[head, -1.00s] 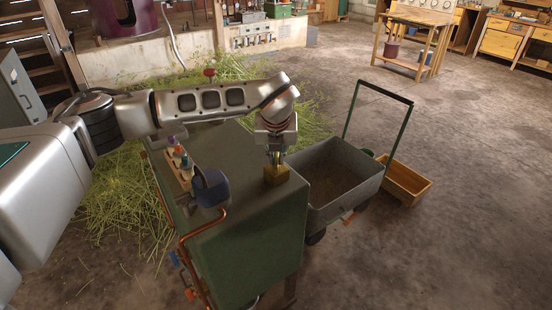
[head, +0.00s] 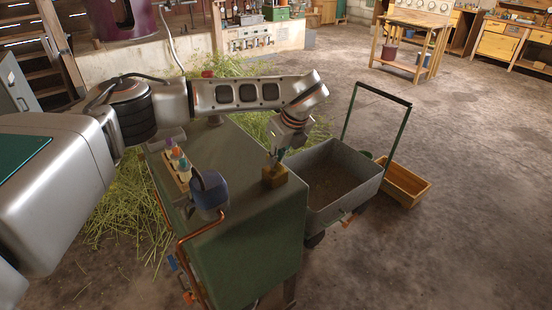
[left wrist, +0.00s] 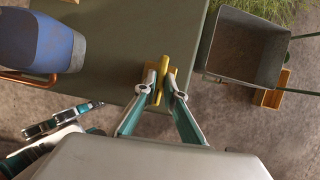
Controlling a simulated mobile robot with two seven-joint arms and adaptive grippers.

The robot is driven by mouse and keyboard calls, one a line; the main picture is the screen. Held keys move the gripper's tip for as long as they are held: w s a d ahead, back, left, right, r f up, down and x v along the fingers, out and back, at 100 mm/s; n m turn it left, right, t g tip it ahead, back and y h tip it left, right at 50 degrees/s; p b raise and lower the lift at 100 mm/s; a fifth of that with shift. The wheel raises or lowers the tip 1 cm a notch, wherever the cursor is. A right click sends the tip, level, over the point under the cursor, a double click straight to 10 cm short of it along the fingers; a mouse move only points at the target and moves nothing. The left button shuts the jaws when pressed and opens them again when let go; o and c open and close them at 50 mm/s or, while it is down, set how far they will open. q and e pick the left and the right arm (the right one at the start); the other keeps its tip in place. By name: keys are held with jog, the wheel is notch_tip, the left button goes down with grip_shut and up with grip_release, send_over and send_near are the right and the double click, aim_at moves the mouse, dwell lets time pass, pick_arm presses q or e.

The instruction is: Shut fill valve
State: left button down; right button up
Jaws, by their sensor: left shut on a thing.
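A brass-coloured block (head: 274,177), which looks like the fill valve, stands at the near right corner of the green bench top (head: 245,205). In the left wrist view its yellow bar (left wrist: 167,73) stands between the fingertips. My left gripper (head: 275,157) reaches down to the block from above, its wrist tilted. In the left wrist view my left gripper (left wrist: 160,92) is shut on the yellow bar, with a finger on each side. The fingertips partly hide the block.
A blue pot (head: 209,192) and a rack of small bottles (head: 178,168) stand left on the bench. A copper pipe (head: 185,250) runs down its side. A grey cart (head: 340,178) stands close at the right, with a wooden box (head: 405,185) beyond it.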

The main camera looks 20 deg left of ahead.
dwell(0.5)
pick_arm(q)
jog(key=c, duration=2.1)
grip_release()
jog(key=shift+c, duration=0.2)
jog(key=v, duration=1.2)
jog(key=shift+w, duration=0.1)
